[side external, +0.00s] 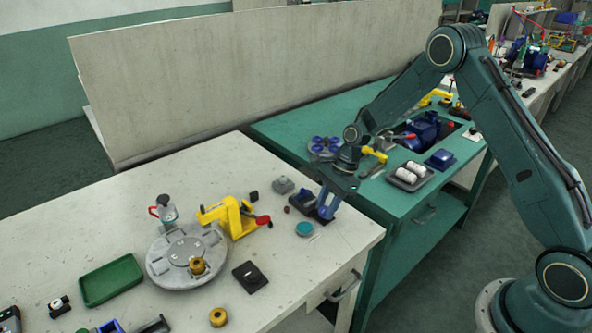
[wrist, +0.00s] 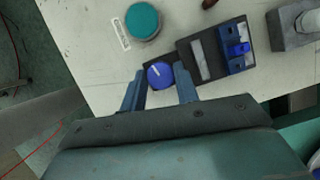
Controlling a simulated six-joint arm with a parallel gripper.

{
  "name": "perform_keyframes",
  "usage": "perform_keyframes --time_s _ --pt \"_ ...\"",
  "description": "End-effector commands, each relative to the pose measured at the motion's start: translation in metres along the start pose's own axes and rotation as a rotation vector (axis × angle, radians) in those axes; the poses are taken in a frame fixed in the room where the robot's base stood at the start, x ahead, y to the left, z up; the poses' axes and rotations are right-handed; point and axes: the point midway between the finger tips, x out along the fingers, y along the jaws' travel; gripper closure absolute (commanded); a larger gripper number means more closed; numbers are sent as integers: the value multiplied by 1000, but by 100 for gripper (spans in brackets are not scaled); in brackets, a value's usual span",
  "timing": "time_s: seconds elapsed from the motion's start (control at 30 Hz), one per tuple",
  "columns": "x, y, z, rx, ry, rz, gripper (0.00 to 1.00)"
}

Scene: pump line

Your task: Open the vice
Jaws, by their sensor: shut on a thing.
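The vice (wrist: 201,60) is a dark block with a pale slot, a blue jaw part at its right end and a round blue knob (wrist: 159,75) with a white mark at its near end, in the wrist view. In the side view the vice (side external: 307,202) lies near the right edge of the pale table, partly hidden by my gripper. My gripper (wrist: 160,71) points down with its two fingers on either side of the knob, shut on it. In the side view my gripper (side external: 327,208) is at the right end of the vice.
A teal disc (side external: 305,229) lies close in front of the vice, and a grey block (side external: 283,185) stands behind it. A yellow press (side external: 235,216) and a round grey plate (side external: 165,268) are further left. A green bench (side external: 290,126) adjoins the table.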

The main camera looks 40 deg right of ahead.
Motion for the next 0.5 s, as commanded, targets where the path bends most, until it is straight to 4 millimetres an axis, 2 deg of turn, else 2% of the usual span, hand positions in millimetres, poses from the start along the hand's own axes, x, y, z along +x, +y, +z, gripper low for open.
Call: perform_keyframes --time_s 0.23,0.5 --pt "-1 1 0 151 0 -65 92" --pt "0 1 0 224 1 -96 92"
